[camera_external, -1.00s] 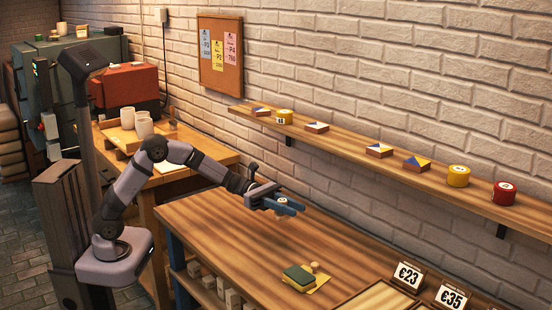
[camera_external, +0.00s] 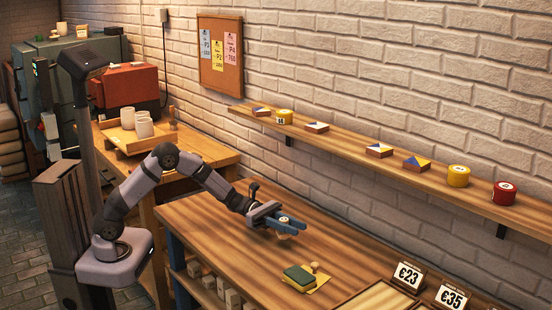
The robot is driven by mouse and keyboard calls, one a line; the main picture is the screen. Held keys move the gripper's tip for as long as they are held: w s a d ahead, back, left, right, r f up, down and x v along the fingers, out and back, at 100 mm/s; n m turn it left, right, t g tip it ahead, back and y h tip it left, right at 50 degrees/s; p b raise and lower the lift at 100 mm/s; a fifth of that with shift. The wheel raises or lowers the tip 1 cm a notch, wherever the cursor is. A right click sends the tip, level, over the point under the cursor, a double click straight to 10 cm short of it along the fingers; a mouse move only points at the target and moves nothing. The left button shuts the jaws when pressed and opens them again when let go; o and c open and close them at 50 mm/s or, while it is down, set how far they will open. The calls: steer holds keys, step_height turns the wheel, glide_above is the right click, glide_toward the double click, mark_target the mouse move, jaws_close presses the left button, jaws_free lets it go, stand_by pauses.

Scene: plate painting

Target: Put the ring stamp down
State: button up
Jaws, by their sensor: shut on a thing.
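My gripper (camera_external: 292,225) has blue fingers and is low over the wooden table (camera_external: 225,235). It is shut on a small pale stamp (camera_external: 287,236), whose lower part shows beneath the fingers. The fingers hide most of the stamp. I cannot tell whether its base touches the tabletop.
A framed tray (camera_external: 385,298) and price cards (camera_external: 409,275) stand at the table's right end. A wall shelf (camera_external: 340,140) with tiles and paint pots runs along the brick wall behind. The table left of my gripper is clear.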

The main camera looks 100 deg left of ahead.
mark_target(290, 236)
steer(key=shift+f, duration=1.8)
steer(key=shift+f, duration=0.2)
steer(key=o, duration=1)
steer(key=shift+r, duration=0.1)
steer(key=shift+r, duration=0.15)
steer(key=b+v, duration=0.1)
steer(key=v, duration=1.1)
